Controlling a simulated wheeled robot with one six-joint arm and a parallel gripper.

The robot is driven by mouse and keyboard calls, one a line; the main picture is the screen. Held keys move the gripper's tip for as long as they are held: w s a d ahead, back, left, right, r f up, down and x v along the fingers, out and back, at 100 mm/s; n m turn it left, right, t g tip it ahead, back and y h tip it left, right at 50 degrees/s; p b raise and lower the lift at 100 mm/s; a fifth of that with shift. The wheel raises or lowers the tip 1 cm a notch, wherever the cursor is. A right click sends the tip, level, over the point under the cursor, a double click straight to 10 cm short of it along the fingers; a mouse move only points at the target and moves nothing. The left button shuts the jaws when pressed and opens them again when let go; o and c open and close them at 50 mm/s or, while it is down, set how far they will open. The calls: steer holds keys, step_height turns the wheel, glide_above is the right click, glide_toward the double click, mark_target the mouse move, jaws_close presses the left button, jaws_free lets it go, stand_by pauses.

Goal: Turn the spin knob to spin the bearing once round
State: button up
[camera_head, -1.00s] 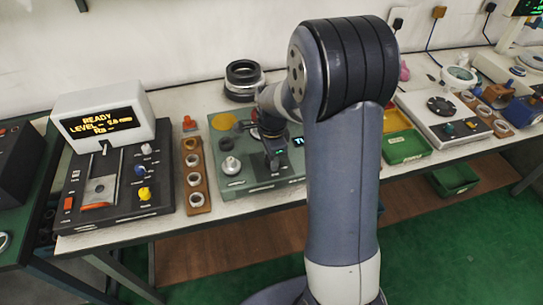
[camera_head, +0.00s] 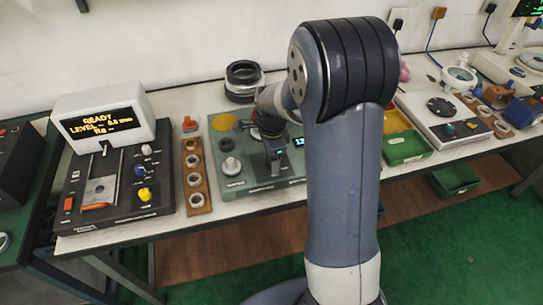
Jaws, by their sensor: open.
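A grey-green bench unit (camera_head: 234,186) stands on the table behind and left of my arm. My gripper (camera_head: 274,174) is open and points down over the middle of this unit, right of the grey knob. Its fingertips are small and dark, and I cannot tell if they touch anything. The part under the gripper is hidden. I see no readable label that marks the spin knob, and the bearing cannot be made out clearly.
A black tester (camera_head: 120,205) with a yellow knob (camera_head: 145,194) and a READY display (camera_head: 102,124) stands at left. A brown ring rack (camera_head: 187,175) lies close left of the green unit. Green bins (camera_head: 405,149) are at right.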

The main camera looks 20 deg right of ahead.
step_height(320, 180, up, 11)
steer(key=shift+s, duration=0.25)
stand_by(0.3)
steer(key=shift+f, duration=0.2)
steer(key=f, duration=1.1)
steer(key=shift+w, duration=0.2)
steer(key=shift+r, duration=0.2)
